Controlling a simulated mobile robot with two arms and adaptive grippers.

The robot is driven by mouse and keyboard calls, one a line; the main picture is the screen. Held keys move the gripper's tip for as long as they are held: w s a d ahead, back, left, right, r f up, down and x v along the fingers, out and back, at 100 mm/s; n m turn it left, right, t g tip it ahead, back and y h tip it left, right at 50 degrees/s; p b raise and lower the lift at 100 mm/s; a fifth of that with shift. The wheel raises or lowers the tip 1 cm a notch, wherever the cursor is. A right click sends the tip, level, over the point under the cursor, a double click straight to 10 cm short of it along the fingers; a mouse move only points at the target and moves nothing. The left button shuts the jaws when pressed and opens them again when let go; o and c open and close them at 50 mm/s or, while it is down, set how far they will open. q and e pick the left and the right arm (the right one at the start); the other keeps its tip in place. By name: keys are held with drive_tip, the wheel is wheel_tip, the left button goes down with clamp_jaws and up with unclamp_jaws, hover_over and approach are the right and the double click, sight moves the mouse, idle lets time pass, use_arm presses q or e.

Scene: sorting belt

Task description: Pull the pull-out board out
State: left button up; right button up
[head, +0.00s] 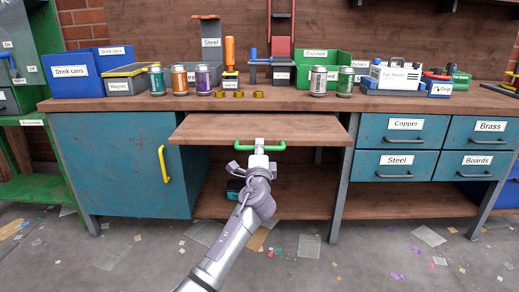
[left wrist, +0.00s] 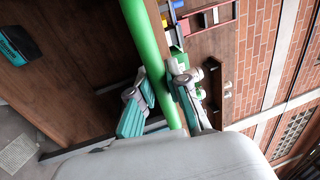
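The pull-out board (head: 225,127) is a brown wooden board that juts out level from under the workbench top, towards me. A green bar handle (head: 276,147) runs along its front edge. My left gripper (head: 259,148) is at the middle of this handle. In the left wrist view the green handle (left wrist: 143,32) passes between the two fingers of the left gripper (left wrist: 164,98), which look closed on it. The gripper hides the middle of the handle in the head view. My right gripper is in neither view.
The workbench top (head: 130,104) carries cans, bins and tools. A blue cabinet (head: 115,165) with a yellow handle stands left below, labelled drawers (head: 400,131) right. A teal-and-black object (head: 235,187) lies on the lower shelf. Scraps litter the floor before the bench.

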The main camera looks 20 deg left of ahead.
use_arm(q)
drive_tip(key=o, duration=0.4)
drive_tip(key=shift+c, duration=0.2)
drive_tip(key=v, duration=1.2)
